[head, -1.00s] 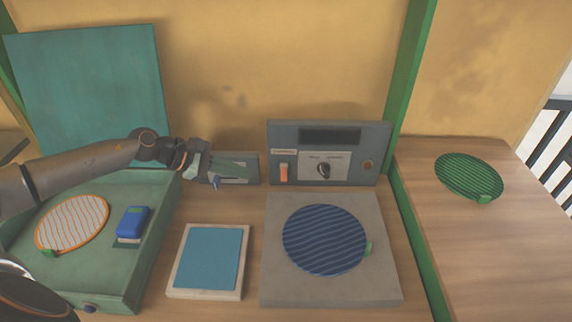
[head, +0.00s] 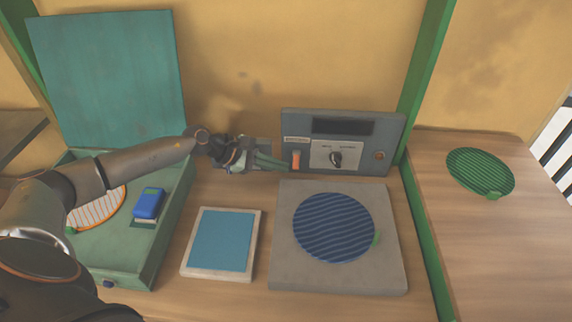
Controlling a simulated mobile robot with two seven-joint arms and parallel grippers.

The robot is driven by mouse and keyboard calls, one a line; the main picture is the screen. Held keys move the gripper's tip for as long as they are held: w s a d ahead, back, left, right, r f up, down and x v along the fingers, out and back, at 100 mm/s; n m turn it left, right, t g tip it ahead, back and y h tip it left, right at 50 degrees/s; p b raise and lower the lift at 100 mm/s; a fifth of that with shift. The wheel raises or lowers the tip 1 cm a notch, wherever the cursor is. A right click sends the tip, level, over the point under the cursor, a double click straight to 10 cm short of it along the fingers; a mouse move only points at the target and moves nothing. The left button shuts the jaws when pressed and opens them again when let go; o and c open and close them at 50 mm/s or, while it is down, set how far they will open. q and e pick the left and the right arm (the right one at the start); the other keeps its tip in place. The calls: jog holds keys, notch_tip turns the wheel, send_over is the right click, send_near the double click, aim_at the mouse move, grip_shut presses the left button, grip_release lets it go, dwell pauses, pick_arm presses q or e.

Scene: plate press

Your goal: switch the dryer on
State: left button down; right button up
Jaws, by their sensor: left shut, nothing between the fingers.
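My left gripper (head: 288,165) is shut and empty. Its green fingertips point right and lie just left of the orange switch. I cannot tell whether they touch it. The switch shows no readable on or off mark, and the display is dark. My right gripper is not in view.
A grey slab (head: 290,275) carries a blue ribbed disc (head: 333,227). A blue-topped pad (head: 221,240) lies left of it. The green open box (head: 120,262) holds an orange-rimmed disc (head: 98,209) and a blue device (head: 149,203). A green disc (head: 480,172) lies right of the green post (head: 424,85).

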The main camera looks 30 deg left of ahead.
pick_arm(q)
jog(key=shift+x, duration=1.25)
